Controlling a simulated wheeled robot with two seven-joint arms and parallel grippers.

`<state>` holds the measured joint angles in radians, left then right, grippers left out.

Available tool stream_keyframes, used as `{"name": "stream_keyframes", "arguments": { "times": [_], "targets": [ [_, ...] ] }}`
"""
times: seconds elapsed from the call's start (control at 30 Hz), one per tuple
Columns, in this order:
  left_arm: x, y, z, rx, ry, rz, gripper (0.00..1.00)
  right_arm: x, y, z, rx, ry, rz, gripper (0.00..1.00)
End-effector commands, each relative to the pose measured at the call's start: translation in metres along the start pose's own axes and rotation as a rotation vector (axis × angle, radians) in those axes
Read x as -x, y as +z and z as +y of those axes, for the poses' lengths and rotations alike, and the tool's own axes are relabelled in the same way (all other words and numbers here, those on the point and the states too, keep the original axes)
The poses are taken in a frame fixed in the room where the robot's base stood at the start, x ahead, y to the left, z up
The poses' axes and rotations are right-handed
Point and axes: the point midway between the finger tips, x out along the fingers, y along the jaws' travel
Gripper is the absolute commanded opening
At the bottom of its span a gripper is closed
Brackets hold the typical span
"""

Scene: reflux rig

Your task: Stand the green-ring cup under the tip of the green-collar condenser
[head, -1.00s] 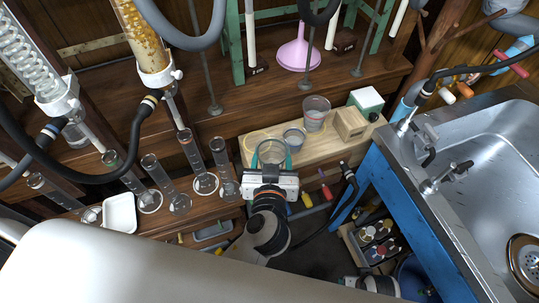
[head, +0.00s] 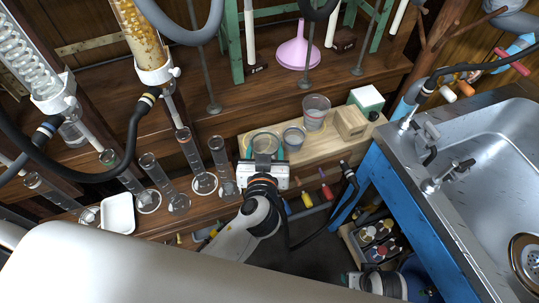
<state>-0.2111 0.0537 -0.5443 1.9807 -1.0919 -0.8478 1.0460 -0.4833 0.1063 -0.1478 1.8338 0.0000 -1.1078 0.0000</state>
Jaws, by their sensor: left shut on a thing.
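My left gripper (head: 265,158) is shut on a clear glass cup (head: 264,141) with greenish edges at its sides. The cup looks upright over the front left part of the pale wooden board; I cannot tell whether it touches the board. The gripper hides its lower front. Two condensers hang at upper left: one with a glass coil (head: 28,62) and one filled with yellow pieces (head: 135,30). Their lower tubes slant down to the right, left of the held cup.
A smaller cup (head: 293,137) and a red-marked cup (head: 316,108) stand on the board (head: 325,143), beside a wooden block (head: 351,122). Several glass cylinders (head: 188,148) and a white tray (head: 118,213) stand left. A sink (head: 470,180) is at right.

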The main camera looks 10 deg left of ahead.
Motion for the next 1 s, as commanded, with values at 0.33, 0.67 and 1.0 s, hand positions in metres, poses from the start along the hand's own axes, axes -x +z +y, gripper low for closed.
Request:
{"name": "stream_keyframes", "arguments": {
  "times": [0.33,0.67,1.0],
  "targets": [
    [-0.044,0.013,0.02,-0.003,0.001,-0.002,0.48,-0.035,-0.023,0.002,0.004,0.003,0.024,0.72],
    [-0.062,0.011,0.027,0.003,0.0,0.0,0.48,-0.033,-0.019,0.002,0.004,0.003,0.017,0.72],
    [-0.062,0.01,0.027,0.001,0.001,-0.001,0.48,-0.024,-0.014,0.001,0.003,0.002,0.014,0.72]
  ]
}}
